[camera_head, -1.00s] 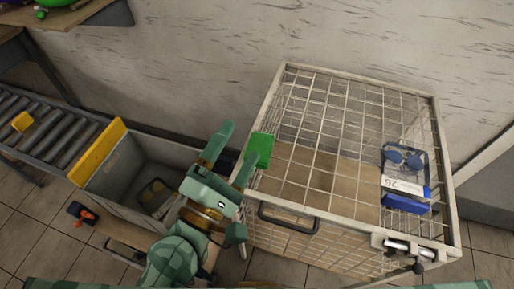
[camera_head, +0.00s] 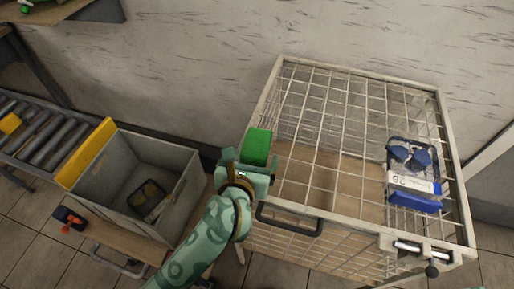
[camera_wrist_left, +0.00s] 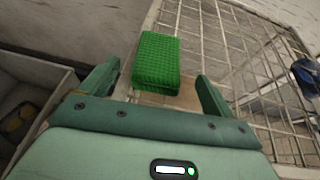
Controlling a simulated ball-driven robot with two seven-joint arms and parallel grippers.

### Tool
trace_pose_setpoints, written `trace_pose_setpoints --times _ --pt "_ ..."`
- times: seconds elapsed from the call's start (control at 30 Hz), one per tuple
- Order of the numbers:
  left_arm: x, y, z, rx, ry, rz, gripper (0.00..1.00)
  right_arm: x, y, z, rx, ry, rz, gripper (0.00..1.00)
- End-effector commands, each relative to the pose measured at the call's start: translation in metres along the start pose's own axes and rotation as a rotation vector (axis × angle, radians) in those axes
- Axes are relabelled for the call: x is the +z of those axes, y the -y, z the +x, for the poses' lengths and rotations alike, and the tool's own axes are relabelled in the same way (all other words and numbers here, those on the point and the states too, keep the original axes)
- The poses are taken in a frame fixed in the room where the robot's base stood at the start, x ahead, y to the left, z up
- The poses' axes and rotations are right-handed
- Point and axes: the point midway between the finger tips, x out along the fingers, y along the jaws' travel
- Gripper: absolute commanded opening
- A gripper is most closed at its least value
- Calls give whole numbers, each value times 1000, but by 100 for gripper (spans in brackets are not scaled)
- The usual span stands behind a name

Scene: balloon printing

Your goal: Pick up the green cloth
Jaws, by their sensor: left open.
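The green cloth (camera_head: 257,147) is a small folded, textured block at the left edge of the wire cage's top. In the left wrist view the cloth (camera_wrist_left: 157,62) lies ahead of and between my two fingers, nearer the left one in the picture. My left gripper (camera_head: 248,168) is open and right beside the cloth in the head view, partly covering its near side. In the left wrist view the left gripper (camera_wrist_left: 158,82) is spread wide, with no finger clearly touching the cloth. My right gripper is not in view.
The wire cage (camera_head: 345,75) has a black handle (camera_head: 290,222) in front and a latch at its right corner. A blue item with a label (camera_head: 412,180) is at its right. A grey bin (camera_head: 165,160) with a yellow edge stands left, beside a roller conveyor (camera_head: 45,140).

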Motion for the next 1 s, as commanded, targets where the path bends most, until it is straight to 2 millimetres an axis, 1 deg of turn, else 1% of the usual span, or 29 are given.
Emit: trace_pose_setpoints --times 0.13,0.3,0.4,0.67,0.7,0.77,0.8,0.83,1.0 --pt "-1 0 15 1 2 0 89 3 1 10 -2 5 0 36" --pt "-4 -1 45 2 0 0 89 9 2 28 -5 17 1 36" --pt "-2 0 55 1 0 -1 89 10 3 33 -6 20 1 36" --pt "2 0 57 1 2 1 89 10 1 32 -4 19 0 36" --pt "2 0 57 1 2 1 78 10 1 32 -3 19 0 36" --pt "2 0 57 1 2 1 61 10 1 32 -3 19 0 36" --pt "2 0 57 1 1 1 50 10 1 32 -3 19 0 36" --pt "2 0 57 1 1 1 42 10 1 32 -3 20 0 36" --pt "1 0 56 1 1 1 41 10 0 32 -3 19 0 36"
